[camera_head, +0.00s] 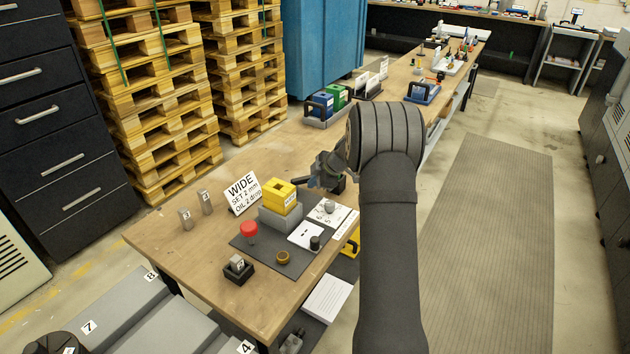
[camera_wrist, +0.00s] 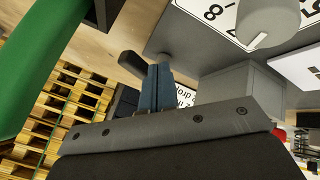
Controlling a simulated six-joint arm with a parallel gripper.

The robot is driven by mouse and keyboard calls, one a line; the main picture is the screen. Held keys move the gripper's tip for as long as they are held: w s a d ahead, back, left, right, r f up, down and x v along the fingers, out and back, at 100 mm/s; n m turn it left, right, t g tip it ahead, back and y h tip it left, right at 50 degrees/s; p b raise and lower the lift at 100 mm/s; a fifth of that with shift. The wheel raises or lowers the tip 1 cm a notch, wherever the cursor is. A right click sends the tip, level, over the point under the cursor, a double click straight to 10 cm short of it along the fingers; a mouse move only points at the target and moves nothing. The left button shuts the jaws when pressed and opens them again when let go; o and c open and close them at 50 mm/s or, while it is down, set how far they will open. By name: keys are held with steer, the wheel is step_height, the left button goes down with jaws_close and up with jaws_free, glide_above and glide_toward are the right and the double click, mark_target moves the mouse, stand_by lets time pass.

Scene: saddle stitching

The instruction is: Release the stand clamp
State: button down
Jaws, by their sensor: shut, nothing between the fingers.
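My gripper (camera_head: 318,180) is at the back right of the yellow block, above the table. In the wrist view its two blue-grey fingers (camera_wrist: 157,72) are together and empty. The yellow block (camera_head: 281,196) sits on a grey stand block (camera_head: 281,219) on a dark mat. A grey block also shows in the wrist view (camera_wrist: 240,97), to the right of the fingers. A dark rounded bar (camera_wrist: 132,65) shows beside the fingertips; I cannot tell whether they touch. No part is clearly recognisable as the stand clamp; my gripper and arm cover some of that area.
A numbered white plate with a grey knob (camera_head: 330,206), a red button (camera_head: 249,230), a brass ring (camera_head: 283,257) and a black knob (camera_head: 315,243) are close by. A lettered sign (camera_head: 241,193) stands behind. A large green shape (camera_wrist: 35,60) fills the wrist view's left.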

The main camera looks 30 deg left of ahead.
steer(key=shift+d, duration=0.1)
steer(key=s+d, duration=0.2)
steer(key=d, duration=0.1)
steer(key=shift+s+d+r, duration=0.15)
steer(key=shift+s+d, duration=0.1)
steer(key=shift+s, duration=0.05)
steer(key=v, duration=0.9)
steer(key=shift+w+r, duration=0.25)
steer(key=shift+w, duration=0.2)
steer(key=shift+d, duration=0.1)
steer(key=s+m+t, duration=0.1)
steer(key=m, duration=0.4)
steer(key=s+f+m+t, duration=0.1)
steer(key=m+t, duration=0.1)
steer(key=m, duration=0.3)
steer(key=s+m+t, duration=0.2)
steer(key=m, duration=0.3)
steer(key=shift+s+a+f, duration=0.15)
steer(key=shift+a+f, duration=0.05)
steer(key=shift+f, duration=0.1)
